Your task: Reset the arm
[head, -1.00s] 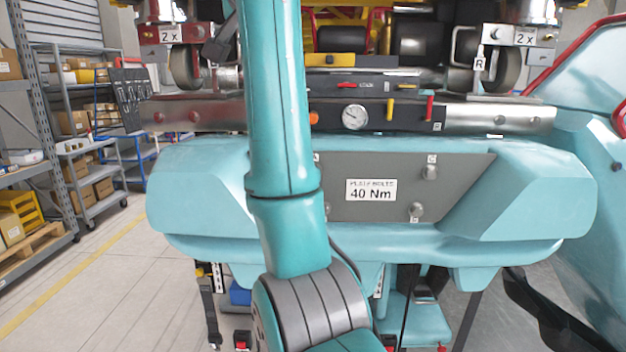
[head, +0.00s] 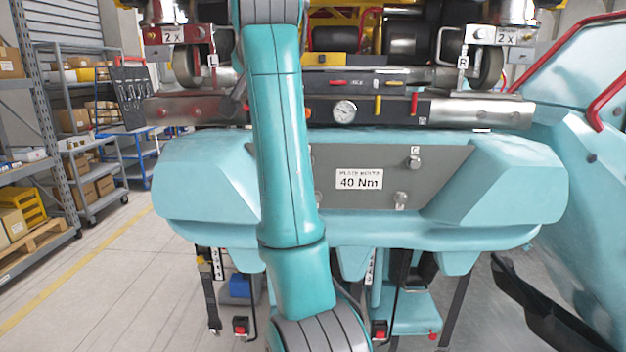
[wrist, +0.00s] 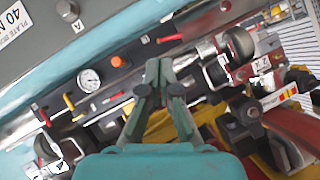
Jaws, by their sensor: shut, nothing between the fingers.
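My gripper (wrist: 160,75) shows in the wrist view, its two fingers together at the tips and empty. It points toward the train's underside, near the dark panel with a round gauge (wrist: 89,80) and an orange button (wrist: 119,60). In the head view my teal arm rises through the left-middle of the picture, in front of the teal train body. My gripper is out of sight there, beyond the top edge. I cannot tell whether the fingers touch anything.
The grey plate (head: 440,180) carries a "40 Nm" label (head: 359,180) and bolts. A gauge (head: 344,111) and levers sit above it. Wheels marked L and R flank the panel. Shelving (head: 75,130) stands at the left, with open floor (head: 110,260) before it. Straps hang below the body.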

